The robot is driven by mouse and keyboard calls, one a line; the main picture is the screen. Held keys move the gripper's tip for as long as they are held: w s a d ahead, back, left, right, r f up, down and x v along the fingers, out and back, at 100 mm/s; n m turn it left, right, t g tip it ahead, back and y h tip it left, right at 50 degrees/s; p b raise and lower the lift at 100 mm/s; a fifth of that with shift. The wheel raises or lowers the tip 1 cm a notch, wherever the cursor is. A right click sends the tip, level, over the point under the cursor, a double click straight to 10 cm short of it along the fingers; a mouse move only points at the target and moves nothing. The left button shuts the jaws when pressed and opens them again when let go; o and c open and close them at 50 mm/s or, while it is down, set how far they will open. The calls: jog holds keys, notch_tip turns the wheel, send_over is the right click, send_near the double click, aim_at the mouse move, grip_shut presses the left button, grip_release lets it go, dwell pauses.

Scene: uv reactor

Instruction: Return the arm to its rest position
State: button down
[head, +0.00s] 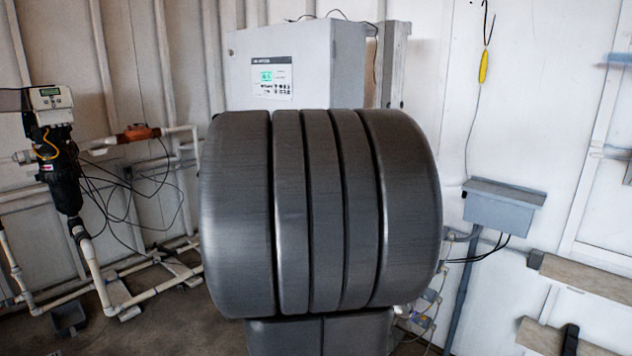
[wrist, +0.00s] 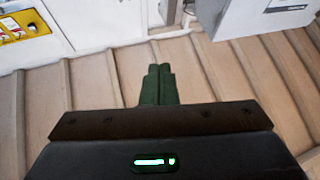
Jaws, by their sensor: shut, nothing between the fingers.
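My gripper (wrist: 159,72) shows in the wrist view as two dark green fingers pressed together with nothing between them. Beyond the fingers is a ribbed beige-white wall, and no object touches them. In the head view a large dark grey, banded part of my arm fills the centre, close to the camera. It hides the lower part of the grey cabinet (head: 290,55) behind it. The gripper itself is not visible in the head view.
In the head view, a pump-like device with a display (head: 50,100) and white pipes (head: 95,265) stand at left. A grey box (head: 502,205) is on the right wall, with shelves (head: 590,275) beyond. A yellow-faced panel (wrist: 20,22) shows in the wrist view's upper left.

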jog(key=a+f+n+g+y+b, duration=0.1)
jog(key=a+f+n+y+b, duration=0.1)
jog(key=f, duration=0.7)
jog(key=s+a+f+n+g+y+b, duration=0.1)
jog(key=a+f+n+g+y+b, duration=0.1)
jog(key=f+y, duration=0.4)
notch_tip(320, 180, down, 4)
jog(key=shift+r+n+b, duration=0.2)
jog(key=shift+n+b, duration=0.2)
jog(key=shift+b, duration=0.5)
jog(key=shift+s+f, duration=0.1)
